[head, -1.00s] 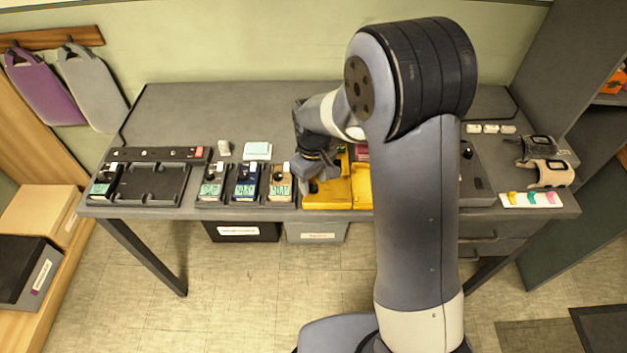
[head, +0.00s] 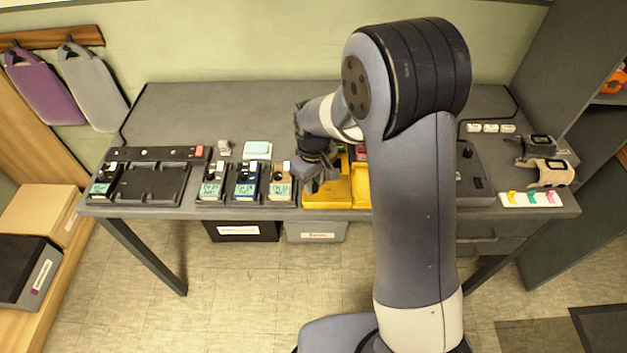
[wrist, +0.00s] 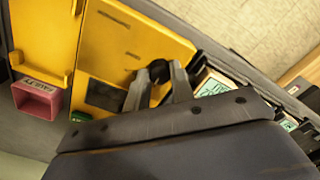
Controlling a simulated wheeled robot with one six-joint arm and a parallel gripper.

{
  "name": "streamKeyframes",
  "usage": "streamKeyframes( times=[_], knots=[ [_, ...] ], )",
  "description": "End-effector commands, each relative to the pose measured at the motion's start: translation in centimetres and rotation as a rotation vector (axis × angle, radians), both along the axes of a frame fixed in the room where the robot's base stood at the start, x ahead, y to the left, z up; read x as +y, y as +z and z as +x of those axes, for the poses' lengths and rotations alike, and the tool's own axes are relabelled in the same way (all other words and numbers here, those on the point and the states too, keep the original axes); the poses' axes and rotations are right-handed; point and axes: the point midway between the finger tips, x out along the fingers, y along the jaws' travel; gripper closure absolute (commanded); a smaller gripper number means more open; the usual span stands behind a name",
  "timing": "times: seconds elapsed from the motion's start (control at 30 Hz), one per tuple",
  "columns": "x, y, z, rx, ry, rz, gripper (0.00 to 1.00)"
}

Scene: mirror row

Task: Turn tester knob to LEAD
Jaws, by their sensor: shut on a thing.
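The yellow tester (head: 325,202) lies near the front edge of the bench. It also shows in the wrist view (wrist: 135,35), with a dark rectangular window (wrist: 105,95). My gripper (head: 322,183) is low over the tester's left part. In the wrist view my gripper (wrist: 158,82) has its fingers closed around a small black knob (wrist: 158,70) on the yellow panel. The fingers hide part of the knob. I cannot read any LEAD mark or see where the knob points.
A second yellow panel (wrist: 40,35) and a pink-red bin marked FAULTY (wrist: 38,100) are beside the tester. Several small meters with green displays, one tan (head: 280,185) and one blue (head: 246,185), stand close to its left. A black tray (head: 152,185) lies further left.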

Motion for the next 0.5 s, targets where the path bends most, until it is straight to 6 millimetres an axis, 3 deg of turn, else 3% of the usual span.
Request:
streamKeyframes(
  times=[0.27, 0.5],
  knots=[
    [0.01, -0.02, 0.01, 0.0, -0.045, 0.0, 1.0],
    [0.01, -0.08, 0.02, -0.001, -0.192, 0.001, 1.0]
  ],
)
